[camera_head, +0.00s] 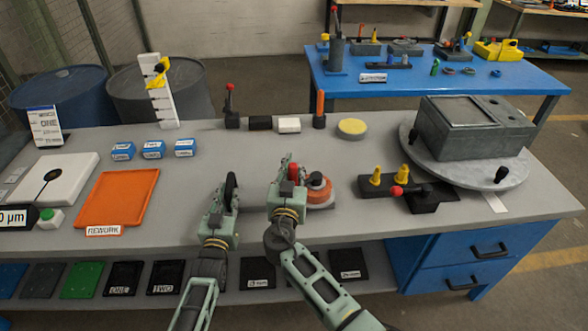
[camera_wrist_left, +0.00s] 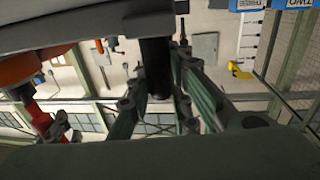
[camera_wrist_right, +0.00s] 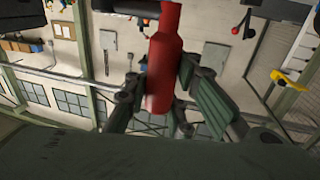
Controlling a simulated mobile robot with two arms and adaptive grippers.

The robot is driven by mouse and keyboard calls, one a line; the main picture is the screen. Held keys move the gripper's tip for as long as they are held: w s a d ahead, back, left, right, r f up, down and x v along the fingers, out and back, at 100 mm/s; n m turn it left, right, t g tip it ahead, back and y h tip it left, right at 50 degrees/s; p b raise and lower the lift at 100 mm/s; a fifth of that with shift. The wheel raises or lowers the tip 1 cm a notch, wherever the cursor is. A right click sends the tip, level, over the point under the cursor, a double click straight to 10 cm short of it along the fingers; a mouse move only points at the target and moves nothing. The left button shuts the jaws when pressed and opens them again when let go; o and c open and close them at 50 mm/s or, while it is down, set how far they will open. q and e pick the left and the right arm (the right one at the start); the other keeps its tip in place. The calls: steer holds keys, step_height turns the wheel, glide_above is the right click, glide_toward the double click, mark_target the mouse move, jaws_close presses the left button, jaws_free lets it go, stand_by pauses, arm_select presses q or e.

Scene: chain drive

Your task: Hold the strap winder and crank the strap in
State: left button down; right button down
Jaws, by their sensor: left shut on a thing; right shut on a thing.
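The strap winder's orange reel (camera_head: 318,190) stands near the table's front edge, beside my right gripper. It also shows at the left of the left wrist view (camera_wrist_left: 28,66). My right gripper (camera_head: 289,183) is shut on the red crank handle (camera_wrist_right: 164,60), which stands between its fingers in the right wrist view. My left gripper (camera_head: 226,203) is shut on a black handle (camera_wrist_left: 156,66), left of the reel. The head view shows the dark upper end of this handle (camera_head: 231,184). The grippers hide part of the winder, and I cannot make out the strap.
An orange tray (camera_head: 122,195) lies to the left. A black fixture with yellow knobs and a red-ended lever (camera_head: 430,196) is at the right. A grey box (camera_head: 472,128) sits on a round plate (camera_head: 520,170). The table between the orange tray and my left gripper is clear.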

steer(key=shift+s+a+f, duration=0.15)
steer(key=shift+a+f, duration=0.05)
steer(key=shift+a, duration=0.3)
steer(key=c, duration=1.5)
jaws_free()
steer(key=shift+c, duration=0.2)
steer(key=shift+d+r, duration=0.1)
steer(key=shift+d, duration=0.1)
steer(key=s+a, duration=0.2)
steer(key=s, duration=0.9)
steer(key=shift+s+a, duration=0.15)
steer(key=shift+s, duration=0.25)
